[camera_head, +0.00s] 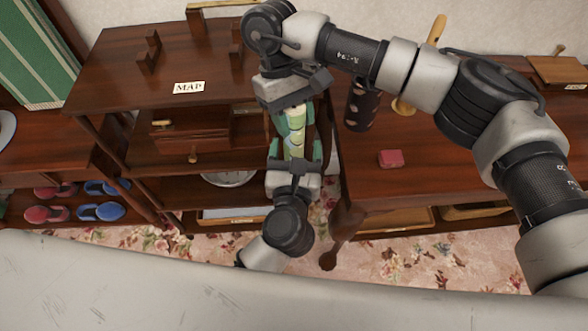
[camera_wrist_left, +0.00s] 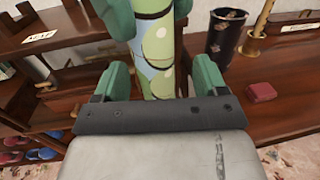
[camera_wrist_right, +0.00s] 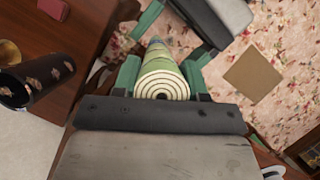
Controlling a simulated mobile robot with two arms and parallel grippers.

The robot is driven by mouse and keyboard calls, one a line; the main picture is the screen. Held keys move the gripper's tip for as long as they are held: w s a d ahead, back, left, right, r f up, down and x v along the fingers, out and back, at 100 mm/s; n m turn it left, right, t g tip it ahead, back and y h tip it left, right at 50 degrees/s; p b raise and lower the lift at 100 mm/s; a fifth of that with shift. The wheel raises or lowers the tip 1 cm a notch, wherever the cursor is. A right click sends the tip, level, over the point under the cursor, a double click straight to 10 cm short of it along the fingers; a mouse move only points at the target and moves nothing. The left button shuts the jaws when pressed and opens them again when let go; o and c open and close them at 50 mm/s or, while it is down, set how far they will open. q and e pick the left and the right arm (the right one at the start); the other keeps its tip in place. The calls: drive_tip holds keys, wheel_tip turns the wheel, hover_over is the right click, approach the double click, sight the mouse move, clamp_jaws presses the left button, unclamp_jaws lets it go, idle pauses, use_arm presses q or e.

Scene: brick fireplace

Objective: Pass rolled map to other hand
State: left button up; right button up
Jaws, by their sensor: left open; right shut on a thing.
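The rolled map (camera_head: 296,135), pale green and cream, is upright between my two grippers in the head view. My right gripper (camera_head: 290,112), above it, is shut on its upper part. My left gripper (camera_head: 294,160) comes from below and is open, with its green fingers on either side of the lower part. In the left wrist view the map (camera_wrist_left: 158,60) stands between my left fingers (camera_wrist_left: 160,78), with gaps at its sides. In the right wrist view the map's ringed end (camera_wrist_right: 162,86) shows between my right fingers (camera_wrist_right: 161,76).
A "MAP" label (camera_head: 188,87) lies on the left shelf's top beside wooden holders (camera_head: 149,52). On the right table are a dark patterned cylinder (camera_head: 362,102), a brass stand with a wooden handle (camera_head: 403,105) and a small red box (camera_head: 391,158). Slippers (camera_head: 48,213) lie on the lower left shelf.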

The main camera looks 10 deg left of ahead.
use_arm(q)
drive_tip(key=shift+w, duration=1.15)
drive_tip(key=c, duration=1.1)
use_arm(e)
drive_tip(key=o, duration=1.3)
drive_tip(key=shift+o, duration=0.2)
